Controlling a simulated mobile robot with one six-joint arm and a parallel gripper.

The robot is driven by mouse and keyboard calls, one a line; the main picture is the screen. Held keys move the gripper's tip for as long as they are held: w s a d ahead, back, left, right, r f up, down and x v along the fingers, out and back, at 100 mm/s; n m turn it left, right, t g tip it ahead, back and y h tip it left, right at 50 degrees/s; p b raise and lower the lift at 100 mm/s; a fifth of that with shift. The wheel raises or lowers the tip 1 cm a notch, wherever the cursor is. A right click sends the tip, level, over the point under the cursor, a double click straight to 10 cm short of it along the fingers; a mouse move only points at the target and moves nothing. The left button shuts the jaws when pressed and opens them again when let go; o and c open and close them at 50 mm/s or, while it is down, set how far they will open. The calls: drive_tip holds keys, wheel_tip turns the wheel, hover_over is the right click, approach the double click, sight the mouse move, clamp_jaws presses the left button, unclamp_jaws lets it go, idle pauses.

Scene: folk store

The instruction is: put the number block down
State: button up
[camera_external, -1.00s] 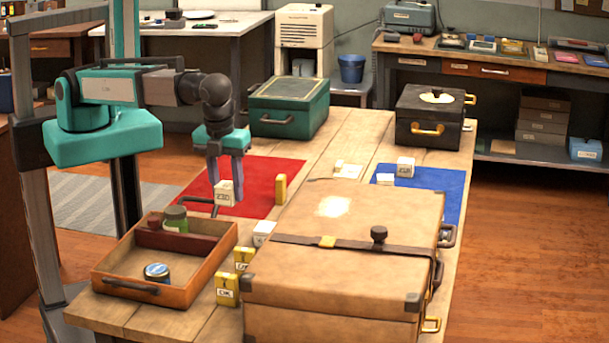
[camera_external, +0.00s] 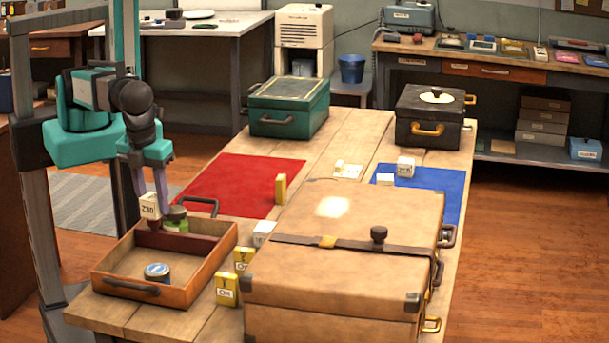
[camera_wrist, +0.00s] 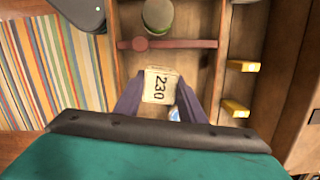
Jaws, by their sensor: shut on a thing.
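A white number block marked 230 (camera_external: 149,206) is held between the fingers of my gripper (camera_external: 147,192). In the outside view it hangs above the back left edge of the wooden tray (camera_external: 115,290). In the wrist view the block (camera_wrist: 160,85) shows its number face between the two fingers (camera_wrist: 160,95), over the tray. The block hides part of the tray floor. A red mat (camera_external: 235,185) and a blue mat (camera_external: 435,180) lie on the table. White blocks (camera_external: 405,167) stand at the blue mat.
The tray holds a green jar (camera_external: 176,217), a red piece and a blue tin (camera_external: 157,271). Yellow blocks (camera_external: 227,290) stand between the tray and a large tan case (camera_external: 350,225). A yellow block (camera_external: 280,189) stands at the red mat's right edge. Most of that mat is clear.

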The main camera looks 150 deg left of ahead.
drive_tip(key=shift+s+n, duration=0.1)
drive_tip(key=shift+n, duration=0.2)
drive_tip(key=shift+a, duration=0.15)
drive_tip(key=s+a+f+n+p, duration=0.1)
drive_tip(key=s+a+n, duration=0.25)
drive_tip(key=a, duration=0.55)
drive_tip(key=s+a+f+n+h+p, duration=0.1)
drive_tip(key=s+a+n, duration=0.25)
drive_tip(key=a, duration=0.45)
drive_tip(key=s+a+f+n+p, duration=0.1)
drive_tip(key=s+a+n, duration=0.1)
drive_tip(key=s+a, duration=0.5)
drive_tip(key=s+a+f+n+h+p, duration=0.1)
drive_tip(key=s+a+f+n, duration=0.1)
drive_tip(key=s+a+n, duration=0.8)
drive_tip(key=s+a, duration=0.9)
drive_tip(key=s, duration=0.3)
drive_tip(key=shift+h+p, duration=0.3)
drive_tip(key=shift+p, duration=0.1)
drive_tip(key=shift+f+p, duration=0.5)
drive_tip(key=shift+f, duration=1.7)
